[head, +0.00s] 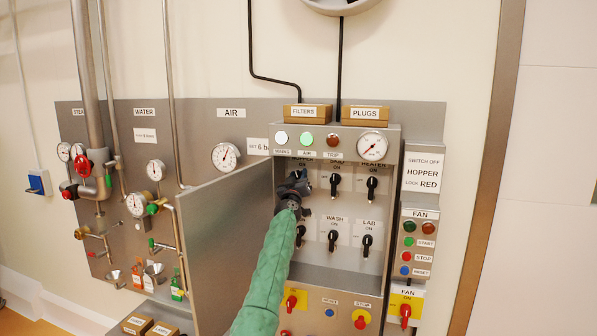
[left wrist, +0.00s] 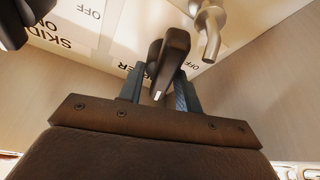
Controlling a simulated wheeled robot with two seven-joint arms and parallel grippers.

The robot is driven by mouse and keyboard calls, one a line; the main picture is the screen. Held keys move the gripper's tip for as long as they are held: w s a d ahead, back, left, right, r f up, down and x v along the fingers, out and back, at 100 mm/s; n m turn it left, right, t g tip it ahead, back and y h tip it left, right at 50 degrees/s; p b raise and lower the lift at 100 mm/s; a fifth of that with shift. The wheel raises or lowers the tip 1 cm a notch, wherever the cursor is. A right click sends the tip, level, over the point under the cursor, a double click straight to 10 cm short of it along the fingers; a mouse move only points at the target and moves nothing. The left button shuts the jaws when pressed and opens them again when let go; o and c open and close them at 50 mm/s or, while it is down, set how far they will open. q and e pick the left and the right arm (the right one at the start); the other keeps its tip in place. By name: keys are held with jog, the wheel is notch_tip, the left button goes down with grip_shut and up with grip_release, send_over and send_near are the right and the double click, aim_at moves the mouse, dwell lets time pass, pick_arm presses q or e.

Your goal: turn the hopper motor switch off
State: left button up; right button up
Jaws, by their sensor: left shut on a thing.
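The hopper motor switch is a black lever knob (left wrist: 172,58) at the upper left of the recessed switch panel. In the left wrist view it stands between my two fingers, with a white mark on its near end. A label ending in "PER" is partly hidden behind it. I cannot tell whether it points to ON or OFF. My left gripper (head: 293,190) is shut on this knob (left wrist: 160,95) and covers most of it in the head view. My right gripper is not in view.
The open cabinet door (head: 225,245) stands left of my arm. The skid switch (head: 334,181) and heater switch (head: 372,188) are to the right; the wash switch (head: 332,240) and lab switch (head: 366,244) are below. A sign (head: 423,172) reads "switch off hopper, lock red".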

pick_arm(q)
jog(key=shift+r+n+p, duration=0.1)
jog(key=shift+n+p, duration=0.2)
jog(key=shift+n, duration=0.1)
jog(key=shift+n+y+p, duration=0.8)
jog(key=shift+n+p, duration=0.4)
jog(key=shift+n, duration=0.2)
jog(key=shift+a+n, duration=0.1)
jog(key=shift+n, duration=0.3)
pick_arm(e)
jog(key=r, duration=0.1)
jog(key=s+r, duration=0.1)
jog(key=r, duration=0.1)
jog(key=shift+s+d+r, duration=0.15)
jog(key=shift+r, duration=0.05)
pick_arm(q)
jog(key=shift+y, duration=0.3)
jog(key=shift+f, duration=0.2)
jog(key=o, duration=0.6)
